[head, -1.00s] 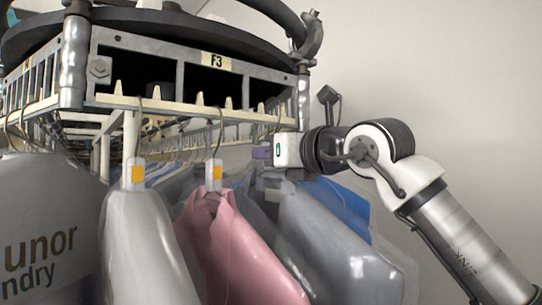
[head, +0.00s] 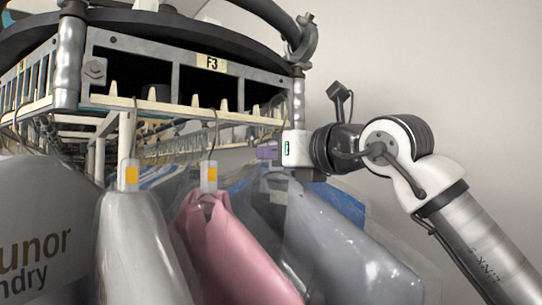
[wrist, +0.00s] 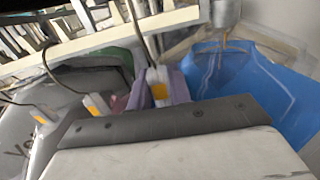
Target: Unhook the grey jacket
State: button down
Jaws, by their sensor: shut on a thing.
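The grey jacket (head: 350,245) hangs in a clear cover at the right end of the row in the head view, below my gripper. My gripper (head: 268,153) is at the rail's right front corner, level with the hanger necks. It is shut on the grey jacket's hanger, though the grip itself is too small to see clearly. In the wrist view a hanger with an orange-marked tag (wrist: 157,88) and a greyish-lilac garment (wrist: 178,88) show just beyond my gripper's body. I cannot tell whether the grey jacket's hook still touches the rail.
The toothed rail (head: 180,106) carries a pink jacket (head: 225,245) to the left, then a light grey garment (head: 140,245) and a printed cover (head: 35,230). A blue garment (head: 335,200) hangs behind the grey jacket. The right side by the wall is free.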

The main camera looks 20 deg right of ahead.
jog(key=shift+b+v, duration=0.3)
jog(key=shift+v, duration=1.9)
jog(key=shift+s+r, duration=0.1)
